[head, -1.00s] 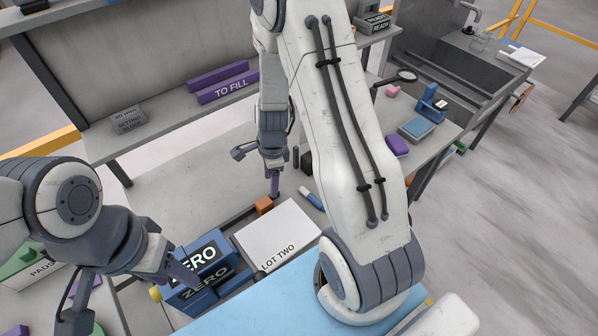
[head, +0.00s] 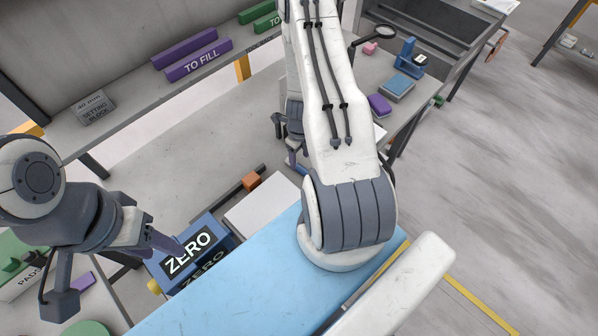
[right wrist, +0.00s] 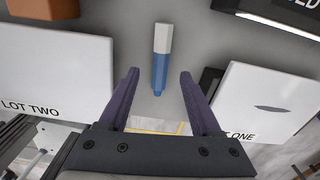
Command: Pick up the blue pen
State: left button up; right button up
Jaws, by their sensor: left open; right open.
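The blue pen (right wrist: 160,62) has a white-grey end and lies on the grey slab in the right wrist view. Its blue end points toward my right gripper (right wrist: 158,76), lying in line with the gap between the two open purple fingers. The fingers stand on either side of the blue part, and no contact shows. In the head view only a small blue bit of the pen (head: 301,170) shows; my right arm hides the rest. My right gripper (head: 294,160) is partly hidden there too. My left gripper (head: 115,270) is open and empty by the ZERO boxes.
A white LOT TWO box (right wrist: 55,75) lies left of the pen and another white box (right wrist: 275,105) right of it. An orange block (head: 251,181) sits beyond LOT TWO. A dark object (right wrist: 268,12) is at the upper right.

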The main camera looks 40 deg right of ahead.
aim_at(299, 167)
notch_tip(299, 167, down, 5)
jog(key=b, duration=0.4)
jog(key=shift+w, duration=0.1)
jog(key=shift+c, duration=0.3)
grip_shut()
